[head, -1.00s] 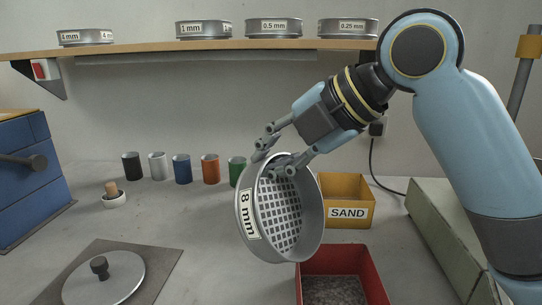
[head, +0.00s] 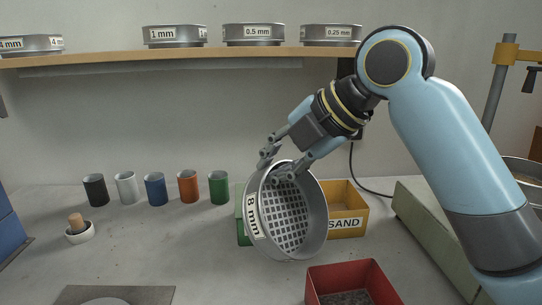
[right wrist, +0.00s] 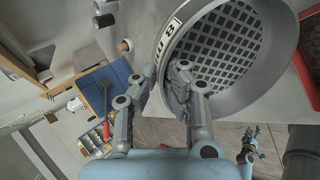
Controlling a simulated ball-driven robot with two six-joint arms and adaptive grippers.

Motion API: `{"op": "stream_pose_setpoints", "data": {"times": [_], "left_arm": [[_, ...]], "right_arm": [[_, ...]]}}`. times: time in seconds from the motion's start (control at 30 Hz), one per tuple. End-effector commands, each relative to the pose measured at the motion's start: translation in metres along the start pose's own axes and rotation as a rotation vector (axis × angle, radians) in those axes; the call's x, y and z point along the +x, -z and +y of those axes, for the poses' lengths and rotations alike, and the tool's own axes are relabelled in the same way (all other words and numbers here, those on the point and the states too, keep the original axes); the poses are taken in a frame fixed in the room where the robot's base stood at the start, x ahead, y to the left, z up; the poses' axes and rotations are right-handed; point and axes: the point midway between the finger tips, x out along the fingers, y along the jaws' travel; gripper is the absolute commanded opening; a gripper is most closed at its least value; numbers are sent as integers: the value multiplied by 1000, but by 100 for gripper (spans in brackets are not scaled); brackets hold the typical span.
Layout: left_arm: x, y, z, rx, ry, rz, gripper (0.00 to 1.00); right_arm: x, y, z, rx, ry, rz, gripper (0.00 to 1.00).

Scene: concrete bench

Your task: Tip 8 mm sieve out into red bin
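The 8 mm sieve (head: 313,212), a round grey metal pan with a square-holed mesh and a white "8 mm" label, hangs steeply tilted in the head view. My right gripper (head: 275,170) is shut on its upper rim. In the right wrist view the fingers (right wrist: 165,85) straddle the sieve wall (right wrist: 272,85). No loose material shows on the visible mesh. The red bin (head: 385,283) stands below and to the right of the sieve, with dark grainy material inside. What looks like my left gripper (right wrist: 249,143) is small in the right wrist view, away from the sieve; its opening is unclear.
A yellow SAND bin (head: 346,227) and a partly hidden green bin (head: 240,228) stand behind the sieve. Several coloured cups (head: 155,188) line the wall. A shelf (head: 200,57) bears other sieves. A long greenish block (head: 425,230) lies right.

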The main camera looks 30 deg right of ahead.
Motion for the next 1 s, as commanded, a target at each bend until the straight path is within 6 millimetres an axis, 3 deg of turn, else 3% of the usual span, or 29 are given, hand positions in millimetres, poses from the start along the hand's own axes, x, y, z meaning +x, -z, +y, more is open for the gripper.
{"op": "stream_pose_setpoints", "data": {"times": [0.37,0.57,0.8,1.0], "left_arm": [[-57,5,-5,0,1,1,40],[-110,12,-9,0,1,4,40],[-171,19,-15,0,3,6,40],[-207,23,-18,0,3,8,40]], "right_arm": [[21,-36,8,65,199,-47,0],[39,-49,-2,84,422,-49,0],[51,-32,-28,25,708,-9,0],[49,-5,-46,-66,877,21,0]]}}
